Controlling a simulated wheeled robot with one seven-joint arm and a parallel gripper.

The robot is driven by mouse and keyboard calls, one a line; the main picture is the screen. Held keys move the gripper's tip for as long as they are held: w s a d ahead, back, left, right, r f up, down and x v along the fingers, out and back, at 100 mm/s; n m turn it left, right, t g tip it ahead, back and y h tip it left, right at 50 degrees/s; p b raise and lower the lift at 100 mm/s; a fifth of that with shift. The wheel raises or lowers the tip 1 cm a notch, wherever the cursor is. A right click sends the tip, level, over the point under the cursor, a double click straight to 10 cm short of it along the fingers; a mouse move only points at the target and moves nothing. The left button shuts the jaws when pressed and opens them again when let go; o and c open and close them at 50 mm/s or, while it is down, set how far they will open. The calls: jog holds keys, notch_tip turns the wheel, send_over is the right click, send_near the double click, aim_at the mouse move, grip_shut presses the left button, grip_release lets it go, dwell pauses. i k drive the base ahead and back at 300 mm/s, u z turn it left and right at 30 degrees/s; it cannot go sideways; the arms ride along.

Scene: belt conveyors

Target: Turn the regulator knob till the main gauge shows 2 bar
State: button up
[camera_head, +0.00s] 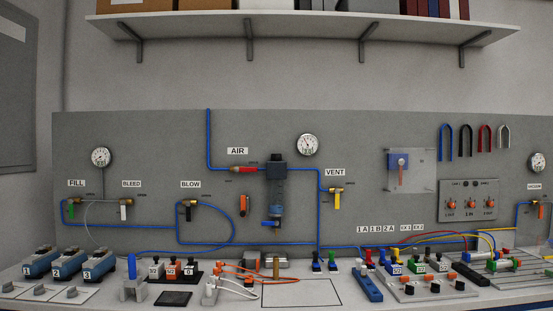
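The regulator knob (277,158) appears as the dark top of the filter-regulator unit (277,185) on the grey wall panel, right of the AIR label. A clear bluish bowl hangs below it, with a blue handle near its foot. A round white gauge (307,145) sits up and to the right of the knob, above the VENT label. It seems to be the main gauge; its needle is visible, but the scale is too small to read. My gripper is not in view, and nothing touches the knob.
Other gauges are at the left (101,157) and right (538,162). A red-handled valve (245,170) is left of the regulator; a yellow-handled valve (337,196) is right. Blue tubing runs along the panel. The bench (225,299) below is crowded; a shelf (300,27) overhangs above.

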aim_at(275, 157)
jog(key=u, duration=0.95)
jog(key=i, duration=0.65)
jog(key=z, duration=0.05)
